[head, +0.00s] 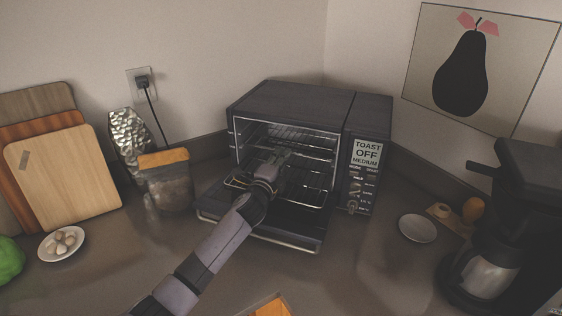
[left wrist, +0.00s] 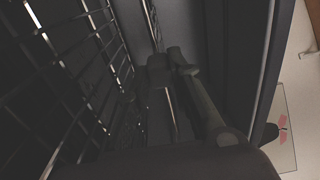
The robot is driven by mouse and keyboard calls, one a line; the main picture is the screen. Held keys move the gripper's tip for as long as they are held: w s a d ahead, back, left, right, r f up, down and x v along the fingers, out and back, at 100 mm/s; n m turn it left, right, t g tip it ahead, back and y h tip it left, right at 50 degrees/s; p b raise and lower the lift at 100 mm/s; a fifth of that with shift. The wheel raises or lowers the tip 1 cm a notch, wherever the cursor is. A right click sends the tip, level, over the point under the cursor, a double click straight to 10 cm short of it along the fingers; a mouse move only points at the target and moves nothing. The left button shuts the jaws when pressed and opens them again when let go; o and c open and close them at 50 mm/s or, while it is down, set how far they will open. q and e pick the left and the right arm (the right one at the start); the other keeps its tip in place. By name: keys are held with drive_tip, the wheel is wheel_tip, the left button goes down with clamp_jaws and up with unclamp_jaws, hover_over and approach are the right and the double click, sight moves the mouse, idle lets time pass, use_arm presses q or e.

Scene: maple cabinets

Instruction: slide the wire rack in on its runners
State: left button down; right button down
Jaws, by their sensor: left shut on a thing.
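The toaster oven (head: 290,96) stands in the counter corner with its glass door (head: 292,240) folded down. The wire rack (head: 306,193) sits low in the oven opening, its front part reaching out over the door. My left gripper (head: 282,155) is at the oven mouth, its arm crossing over the rack's left part and hiding some of it. It is shut on the wire rack, though its fingertips are small and dark here. In the dim left wrist view, the gripper fingers (left wrist: 168,72) are close together beside a wire grid (left wrist: 75,75). My right gripper is out of view.
Cutting boards (head: 70,180), a canister (head: 168,185) and a plate of eggs (head: 62,243) stand left of the oven. A coffee maker (head: 515,220) and a small white plate (head: 417,228) are at right. The counter before the door is mostly clear.

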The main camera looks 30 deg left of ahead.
use_arm(q)
drive_tip(key=shift+w, duration=0.15)
drive_tip(key=shift+w, duration=0.25)
drive_tip(key=shift+f+b, duration=0.3)
idle(0.4)
drive_tip(key=c, duration=1.4)
unclamp_jaws()
drive_tip(key=shift+o, duration=0.2)
drive_tip(key=shift+s, duration=0.1)
drive_tip(key=shift+s+d+p, duration=0.1)
drive_tip(key=shift+s+p, duration=0.35)
drive_tip(key=shift+s, duration=0.4)
drive_tip(key=shift+s+d+p, duration=0.2)
drive_tip(key=shift+s+p, duration=0.55)
drive_tip(key=shift+s, duration=1.25)
drive_tip(key=shift+s+d+p, duration=0.25)
drive_tip(key=shift+s+p, duration=0.2)
drive_tip(key=shift+s, duration=1.6)
drive_tip(key=shift+s+d+p, duration=0.2)
drive_tip(key=shift+s+p, duration=0.2)
drive_tip(key=shift+s, duration=1.6)
